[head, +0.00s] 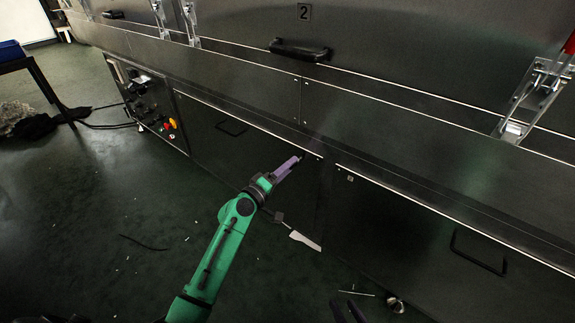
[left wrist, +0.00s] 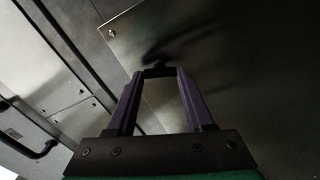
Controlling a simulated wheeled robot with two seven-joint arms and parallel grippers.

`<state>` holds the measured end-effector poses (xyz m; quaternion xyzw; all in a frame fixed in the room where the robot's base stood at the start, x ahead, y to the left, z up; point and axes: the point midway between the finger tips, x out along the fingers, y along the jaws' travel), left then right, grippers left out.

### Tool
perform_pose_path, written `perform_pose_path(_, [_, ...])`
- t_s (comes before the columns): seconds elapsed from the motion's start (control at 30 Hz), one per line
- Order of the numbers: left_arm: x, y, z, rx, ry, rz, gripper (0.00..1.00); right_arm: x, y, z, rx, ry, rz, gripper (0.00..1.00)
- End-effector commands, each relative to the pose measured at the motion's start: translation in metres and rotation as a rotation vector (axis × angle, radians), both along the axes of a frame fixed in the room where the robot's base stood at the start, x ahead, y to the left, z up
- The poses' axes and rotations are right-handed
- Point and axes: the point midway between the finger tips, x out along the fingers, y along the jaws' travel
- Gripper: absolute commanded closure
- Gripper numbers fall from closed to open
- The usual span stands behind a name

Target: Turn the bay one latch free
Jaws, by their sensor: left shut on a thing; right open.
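My left gripper (head: 297,161) reaches the upper right area of a dark lower panel (head: 215,132) on the dryer's front. In the left wrist view, my left gripper (left wrist: 160,72) has its two purple fingers shut on a small black latch (left wrist: 157,71) at the panel face. The fingertips hide part of the latch, and I cannot tell its exact turn. In the head view the latch is mostly hidden by the fingers.
A neighbouring lower panel (head: 420,235) has a black handle (head: 479,251). A control box (head: 148,105) with red and yellow buttons stands at left. Toggle clamps (head: 530,100) sit along the ledge. A white scrap (head: 305,240) and a metal piece (head: 395,304) lie on the floor.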

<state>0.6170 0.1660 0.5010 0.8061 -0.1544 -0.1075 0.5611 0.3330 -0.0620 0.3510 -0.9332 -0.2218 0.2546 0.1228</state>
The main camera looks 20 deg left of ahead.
Motion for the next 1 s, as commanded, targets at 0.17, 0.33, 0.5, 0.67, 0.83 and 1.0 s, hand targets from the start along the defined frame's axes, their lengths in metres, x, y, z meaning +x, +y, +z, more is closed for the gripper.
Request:
perform_pose_path(0.17, [0.000,0.001,0.001,-0.135,0.055,0.001,1.00,0.001,-0.001,0.010,-0.008,0.004,0.008,0.50])
perform_pose_path(0.33, [0.000,0.001,0.000,-0.236,0.093,0.002,1.00,-0.001,-0.001,0.012,-0.014,0.012,0.013,0.50])
perform_pose_path(0.5, [0.000,0.001,-0.001,-0.303,0.121,0.002,1.00,-0.002,-0.001,0.014,-0.016,0.022,0.016,0.50])
perform_pose_path(0.67, [0.000,0.001,-0.001,-0.336,0.133,0.002,1.00,-0.002,-0.001,0.015,-0.017,0.023,0.016,0.50])
perform_pose_path(0.83, [0.000,0.001,-0.001,-0.346,0.137,0.002,1.00,-0.001,-0.001,0.016,-0.015,0.021,0.015,0.50])
perform_pose_path(1.0, [0.000,0.001,-0.002,-0.347,0.137,0.003,1.00,-0.001,0.000,0.017,-0.012,0.020,0.012,0.50])
